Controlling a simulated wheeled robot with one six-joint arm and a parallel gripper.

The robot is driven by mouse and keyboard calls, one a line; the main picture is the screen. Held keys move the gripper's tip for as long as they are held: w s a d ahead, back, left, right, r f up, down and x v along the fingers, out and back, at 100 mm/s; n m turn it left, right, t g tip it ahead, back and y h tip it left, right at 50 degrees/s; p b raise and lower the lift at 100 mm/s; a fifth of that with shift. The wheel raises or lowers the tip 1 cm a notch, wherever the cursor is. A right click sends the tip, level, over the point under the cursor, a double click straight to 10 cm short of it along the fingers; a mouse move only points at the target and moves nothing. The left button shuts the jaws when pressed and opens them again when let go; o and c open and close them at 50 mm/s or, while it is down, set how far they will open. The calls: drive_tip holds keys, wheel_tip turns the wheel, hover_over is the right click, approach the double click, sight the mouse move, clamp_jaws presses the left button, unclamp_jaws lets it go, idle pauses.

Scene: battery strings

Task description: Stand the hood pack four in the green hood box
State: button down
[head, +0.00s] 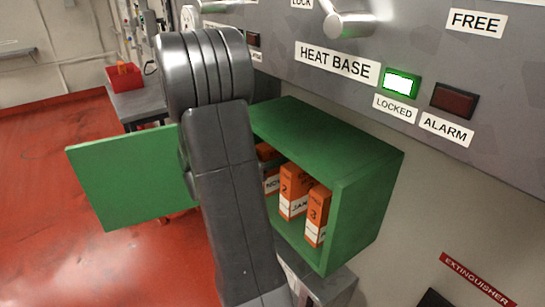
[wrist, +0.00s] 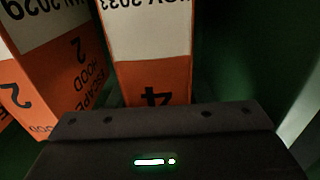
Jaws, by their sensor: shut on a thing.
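The green hood box (head: 370,215) is mounted under the panel in the head view, with its door (head: 130,175) swung open to the left. Hood pack four (wrist: 155,82), orange and white with a "NOV" label, is in my gripper (wrist: 160,120) in the wrist view. It also shows partly in the head view, inside the box behind my arm (head: 271,184). My gripper is shut on it; in the head view my arm hides the gripper. Pack two (wrist: 80,85) stands right beside it. I cannot tell whether pack four touches the box floor.
Pack two (head: 295,188) and pack three (head: 318,215) stand in the box to the right of pack four. The box's right wall is beyond them. A red bin (head: 123,77) sits on a grey table at the back left. The panel above has a lit green lamp (head: 400,84).

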drive_tip(key=shift+f, duration=0.15)
drive_tip(key=shift+f, duration=0.1)
drive_tip(key=c, duration=0.7)
unclamp_jaws()
drive_tip(key=shift+s+a, duration=0.15)
drive_tip(key=shift+a, duration=0.05)
drive_tip(key=b+v, duration=0.2)
drive_tip(key=v, duration=0.9)
drive_tip(key=shift+s+a, duration=0.2)
